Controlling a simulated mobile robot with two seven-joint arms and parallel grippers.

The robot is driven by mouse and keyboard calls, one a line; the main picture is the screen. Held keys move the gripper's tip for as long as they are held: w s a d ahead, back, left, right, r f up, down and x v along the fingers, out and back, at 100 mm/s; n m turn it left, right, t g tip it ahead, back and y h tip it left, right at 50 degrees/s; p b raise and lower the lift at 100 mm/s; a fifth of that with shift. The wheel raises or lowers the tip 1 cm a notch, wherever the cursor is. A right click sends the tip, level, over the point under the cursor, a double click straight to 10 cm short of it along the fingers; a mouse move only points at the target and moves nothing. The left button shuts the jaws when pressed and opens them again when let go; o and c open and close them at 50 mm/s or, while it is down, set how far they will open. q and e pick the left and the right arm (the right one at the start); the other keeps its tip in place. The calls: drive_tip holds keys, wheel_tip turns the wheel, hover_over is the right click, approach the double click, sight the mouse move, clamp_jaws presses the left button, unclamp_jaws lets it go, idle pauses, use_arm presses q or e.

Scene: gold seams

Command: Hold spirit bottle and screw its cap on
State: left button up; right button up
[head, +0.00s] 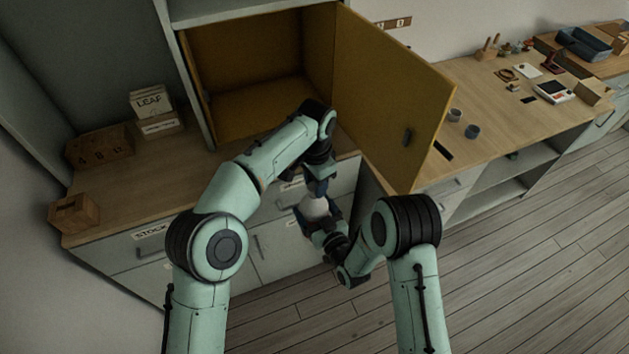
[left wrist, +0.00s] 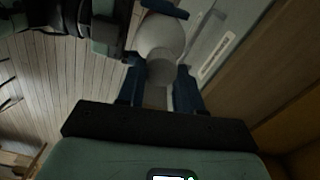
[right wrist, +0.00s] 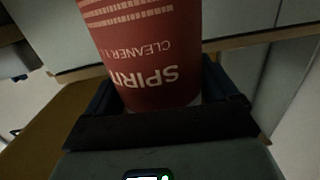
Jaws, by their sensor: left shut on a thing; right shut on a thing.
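The spirit bottle shows its pale rounded top (head: 315,208) in the head view, in front of the drawers. Its red label (right wrist: 150,55) with "SPIRIT CLEANER" fills the right wrist view. My right gripper (head: 320,226) is shut on the bottle's body. My left gripper (head: 317,188) is above the bottle, pointing down, shut on the grey cap (left wrist: 160,70). In the left wrist view the cap lines up with the bottle's pale shoulder (left wrist: 163,38). Whether the cap is seated on the neck or just above it, I cannot tell. The neck is hidden.
An open cabinet with a yellow door (head: 390,95) stands behind my arms. Wooden boxes (head: 100,146) and a "LEAF" box (head: 151,102) sit on the left counter (head: 185,165). Small cups (head: 472,131) and other items are on the right counter. The floor in front is clear.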

use_arm(q)
drive_tip(key=m, duration=0.7)
drive_tip(key=shift+s, duration=0.15)
drive_tip(key=m, duration=0.9)
drive_tip(key=shift+s+a, duration=0.1)
drive_tip(key=shift+a, duration=0.05)
drive_tip(key=m, duration=0.6)
drive_tip(key=shift+a+m, duration=0.1)
drive_tip(key=shift+m, duration=0.2)
drive_tip(key=m, duration=0.4)
drive_tip(key=shift+a, duration=0.1)
drive_tip(key=m, duration=0.4)
drive_tip(key=shift+m, duration=0.3)
drive_tip(key=o, duration=1)
